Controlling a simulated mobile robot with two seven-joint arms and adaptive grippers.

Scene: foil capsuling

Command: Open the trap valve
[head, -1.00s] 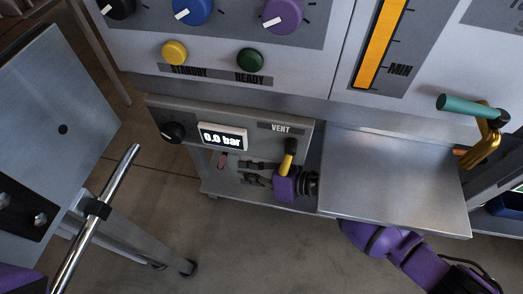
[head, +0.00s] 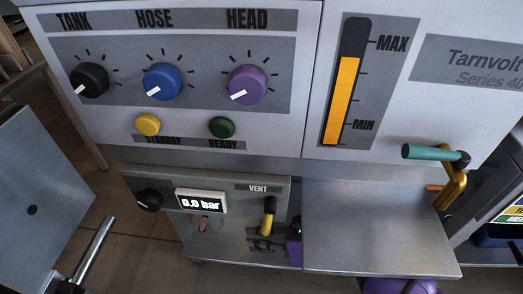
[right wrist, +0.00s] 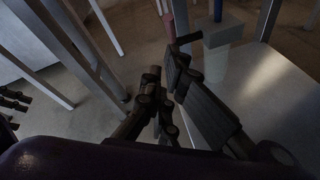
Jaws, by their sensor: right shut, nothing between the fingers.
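None of the parts in view is labelled as the trap valve. A small reddish part (head: 203,225) hangs under the pressure display. In the right wrist view a pinkish upright piece (right wrist: 180,16) stands near a grey block over a pale, cup-like vessel (right wrist: 216,64); I cannot tell whether it is the same part. My right gripper (head: 262,238) is shut and empty below the console front, to the right of the reddish part and apart from it. Its dark fingers (right wrist: 163,72) fill the middle of the wrist view.
A yellow lever with a black end (head: 268,215) sits under the VENT label, close above my right gripper. A bare metal shelf (head: 375,225) juts out to the right. A brass crank with a teal handle (head: 432,152) is above it. A metal stand (head: 40,190) is at left.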

